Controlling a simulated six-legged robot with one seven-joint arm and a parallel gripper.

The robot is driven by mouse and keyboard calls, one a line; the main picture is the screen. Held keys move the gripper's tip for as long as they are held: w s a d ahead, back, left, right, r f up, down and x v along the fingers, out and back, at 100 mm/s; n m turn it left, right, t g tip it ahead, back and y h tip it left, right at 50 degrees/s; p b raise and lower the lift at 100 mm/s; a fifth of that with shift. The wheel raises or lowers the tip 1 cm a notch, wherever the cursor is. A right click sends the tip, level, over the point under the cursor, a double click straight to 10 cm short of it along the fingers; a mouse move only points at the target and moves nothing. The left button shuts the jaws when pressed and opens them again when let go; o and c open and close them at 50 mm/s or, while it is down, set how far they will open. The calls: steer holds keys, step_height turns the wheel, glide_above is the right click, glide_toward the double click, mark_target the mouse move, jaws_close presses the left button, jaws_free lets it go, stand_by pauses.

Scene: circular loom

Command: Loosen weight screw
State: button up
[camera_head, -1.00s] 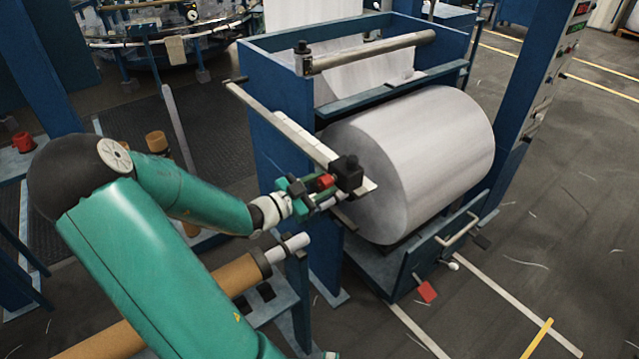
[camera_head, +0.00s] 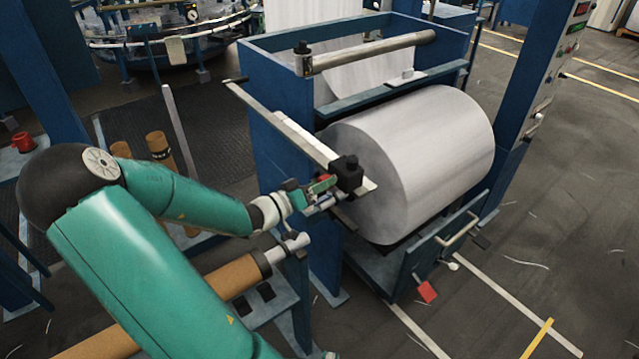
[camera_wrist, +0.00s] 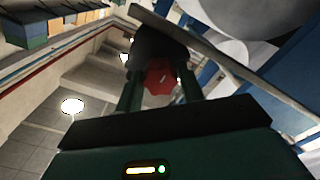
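The weight screw shows as a red knob (camera_head: 320,184) on the near side of a black weight block (camera_head: 347,174). The block sits on a long flat bar beside the big white roll. My gripper (camera_head: 322,192) reaches the knob from the left in the head view, and its fingers partly cover the red. In the wrist view, the red knob (camera_wrist: 160,77) fills the space between my two fingertips (camera_wrist: 160,88), one on each side, and the fingers look shut on it. The dark block (camera_wrist: 160,45) is just beyond it.
The flat bar (camera_head: 283,128) runs from the upper left to the block. The large white fabric roll (camera_head: 430,150) is close on the right, in a blue frame (camera_head: 275,120). A brown tube on a roller (camera_head: 235,278) lies below my arm.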

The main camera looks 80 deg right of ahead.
steer(key=o, duration=0.3)
steer(key=v, duration=0.7)
